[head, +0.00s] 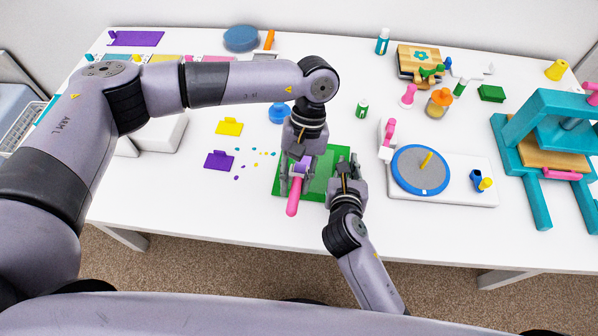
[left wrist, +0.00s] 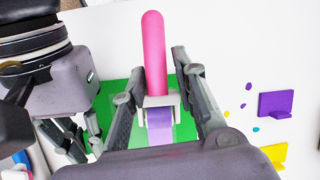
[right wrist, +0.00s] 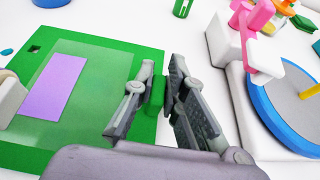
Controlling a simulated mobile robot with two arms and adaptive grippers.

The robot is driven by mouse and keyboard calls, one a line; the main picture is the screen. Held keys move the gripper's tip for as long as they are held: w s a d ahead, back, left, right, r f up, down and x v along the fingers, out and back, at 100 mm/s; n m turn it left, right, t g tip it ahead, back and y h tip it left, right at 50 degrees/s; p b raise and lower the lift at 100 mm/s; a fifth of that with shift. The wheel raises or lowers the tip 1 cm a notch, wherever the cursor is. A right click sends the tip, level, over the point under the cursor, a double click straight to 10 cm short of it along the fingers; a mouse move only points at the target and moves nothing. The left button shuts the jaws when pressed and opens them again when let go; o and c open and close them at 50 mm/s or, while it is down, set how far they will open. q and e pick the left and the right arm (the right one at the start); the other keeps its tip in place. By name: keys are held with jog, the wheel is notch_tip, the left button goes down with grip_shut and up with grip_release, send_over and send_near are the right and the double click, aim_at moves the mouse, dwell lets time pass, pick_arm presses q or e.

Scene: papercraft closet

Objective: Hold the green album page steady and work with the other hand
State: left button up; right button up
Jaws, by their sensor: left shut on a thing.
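The green album page (head: 283,182) lies flat near the table's front edge, with a lilac rectangle (right wrist: 53,86) on it in the right wrist view. My left gripper (head: 298,172) is shut on a tool with a pink handle (head: 293,197), above the page. The tool's pale bracket (left wrist: 159,101) and lilac part show between its fingers in the left wrist view. My right gripper (head: 345,163) is at the page's right edge. An upright green tab (right wrist: 156,96) stands between its fingers; I cannot tell whether they grip it.
A white board with a blue-rimmed grey disc (head: 413,173) lies right of the page. A teal press (head: 545,150) stands at the far right. Yellow (head: 229,127) and purple (head: 217,161) pieces and small dots lie on the left.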

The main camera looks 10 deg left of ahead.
pick_arm(q)
jog(key=shift+w, duration=0.1)
pick_arm(e)
jog(key=shift+o, duration=0.9)
jog(key=shift+w+f, duration=0.1)
jog(key=o, duration=0.6)
jog(key=shift+c, duration=0.2)
jog(key=c, duration=0.7)
jog(key=shift+o, duration=0.2)
jog(key=shift+v, duration=4.05)
